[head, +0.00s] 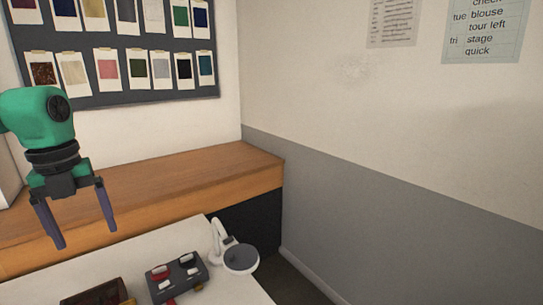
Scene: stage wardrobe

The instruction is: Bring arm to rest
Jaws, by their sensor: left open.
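My left gripper (82,230) hangs in the air at the left, with its two purple-grey fingers pointing down and spread apart. Nothing is between the fingers. Its green and black arm (38,118) comes in from the left edge. The gripper shows in front of the wooden counter (165,188), above the white table's far side (125,258). My right gripper is out of view.
A dark tray (178,278) with red, black and white items stands on the white table. A white device with a grey round top (241,258) is beside it. A brown box (98,293) is cut off below. A grey-white wall (400,190) bounds the right.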

